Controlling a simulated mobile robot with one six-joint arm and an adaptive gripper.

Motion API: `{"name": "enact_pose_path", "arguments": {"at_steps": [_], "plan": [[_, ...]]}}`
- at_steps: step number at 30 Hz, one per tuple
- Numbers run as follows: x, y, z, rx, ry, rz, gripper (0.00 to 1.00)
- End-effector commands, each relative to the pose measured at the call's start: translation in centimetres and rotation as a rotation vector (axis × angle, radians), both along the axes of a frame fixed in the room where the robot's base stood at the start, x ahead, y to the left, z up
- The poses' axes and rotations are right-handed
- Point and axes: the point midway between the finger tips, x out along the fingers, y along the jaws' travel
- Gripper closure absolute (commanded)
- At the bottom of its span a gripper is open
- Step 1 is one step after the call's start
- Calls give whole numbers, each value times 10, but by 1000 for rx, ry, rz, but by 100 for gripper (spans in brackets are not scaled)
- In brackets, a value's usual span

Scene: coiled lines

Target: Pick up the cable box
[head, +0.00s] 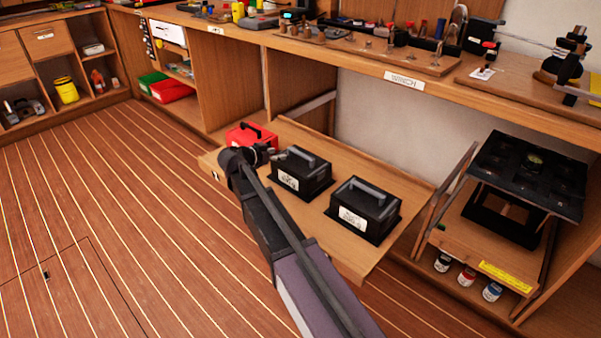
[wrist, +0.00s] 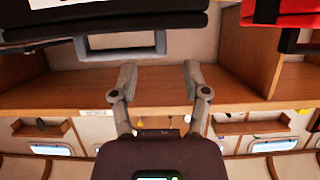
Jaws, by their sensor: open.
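Two black boxes with top handles and white labels stand on a pulled-out wooden shelf, a left one (head: 301,174) and a right one (head: 363,209). A red box (head: 250,136) with a dark handle stands at the shelf's far end. The labels are too small to read, so I cannot tell which is the cable box. My gripper (head: 271,154) is beside the left black box, near the red one. In the upside-down wrist view my gripper (wrist: 159,68) is open and empty, with a black box's handle (wrist: 125,45) just beyond the fingers and the red box (wrist: 275,12) at upper right.
The wooden shelf (head: 345,262) juts out below a long workbench (head: 350,58) with tools on it. A dark panelled unit (head: 528,172) stands at right, above small jars (head: 467,276). Red and green bins (head: 172,91) sit at the back. The floor at left is clear.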

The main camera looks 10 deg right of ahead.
Motion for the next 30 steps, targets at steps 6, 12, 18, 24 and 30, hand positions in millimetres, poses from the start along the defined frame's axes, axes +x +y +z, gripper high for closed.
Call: {"name": "enact_pose_path", "arguments": {"at_steps": [6,12,18,24,30], "plan": [[2,-3,-1,0,0,0,40],[2,-3,-1,0,0,0,40],[8,-11,-8,0,0,-1,40],[21,-27,-20,0,0,-2,40],[30,-39,-24,1,-1,0,40]]}}
